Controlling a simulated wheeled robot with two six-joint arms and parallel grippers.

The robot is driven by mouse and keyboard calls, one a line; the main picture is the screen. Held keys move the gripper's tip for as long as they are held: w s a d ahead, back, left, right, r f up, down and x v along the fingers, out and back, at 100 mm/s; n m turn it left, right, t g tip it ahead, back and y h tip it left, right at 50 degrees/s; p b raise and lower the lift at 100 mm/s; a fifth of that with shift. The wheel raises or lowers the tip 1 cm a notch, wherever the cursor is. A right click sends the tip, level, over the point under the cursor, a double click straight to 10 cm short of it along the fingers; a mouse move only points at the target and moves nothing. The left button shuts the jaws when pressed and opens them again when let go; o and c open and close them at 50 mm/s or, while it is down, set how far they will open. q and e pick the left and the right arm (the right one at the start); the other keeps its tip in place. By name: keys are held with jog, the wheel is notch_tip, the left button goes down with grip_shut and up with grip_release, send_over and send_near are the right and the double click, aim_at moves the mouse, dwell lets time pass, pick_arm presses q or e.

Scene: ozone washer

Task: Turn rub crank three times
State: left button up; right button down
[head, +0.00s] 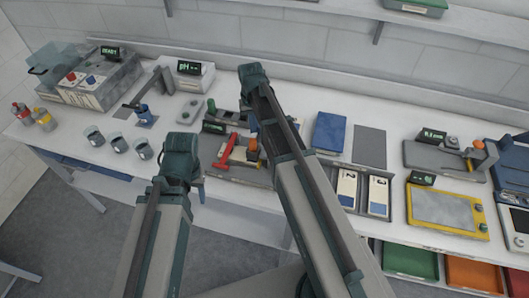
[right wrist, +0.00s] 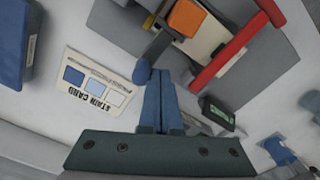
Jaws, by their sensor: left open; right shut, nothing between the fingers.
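The rub device shows in the head view with a red handle (head: 225,152) and an orange block (head: 252,145); both also show at the top of the right wrist view, the red bar (right wrist: 238,48) and orange block (right wrist: 187,18). A dark crank arm (right wrist: 158,45) ends in a blue knob (right wrist: 142,73). My right gripper (right wrist: 161,72) is shut and empty, its tips right beside the knob; I cannot tell if they touch. In the head view my right arm partly covers it. My left gripper (head: 182,148) is left of the device, its fingers not clearly visible.
A stain card (right wrist: 98,83) lies beside the right fingers, and a small green display (right wrist: 217,112) is on their other side. Several cups (head: 118,145) stand left of the device. A pH meter (head: 190,78) is behind, and a blue book-like block (head: 329,133) lies to the right.

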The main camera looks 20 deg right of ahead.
jog(key=shift+s+d, duration=0.3)
jog(key=shift+d, duration=0.25)
jog(key=shift+s+d, duration=0.25)
jog(key=shift+d, duration=0.3)
jog(key=shift+s+d, duration=0.8)
jog(key=shift+s, duration=0.1)
jog(key=shift+s, duration=0.1)
jog(key=shift+s+d, duration=0.25)
jog(key=shift+s, duration=0.25)
jog(key=shift+s+d, duration=0.2)
jog(key=shift+s, duration=0.3)
jog(key=shift+s, duration=1.3)
jog(key=shift+d, duration=0.1)
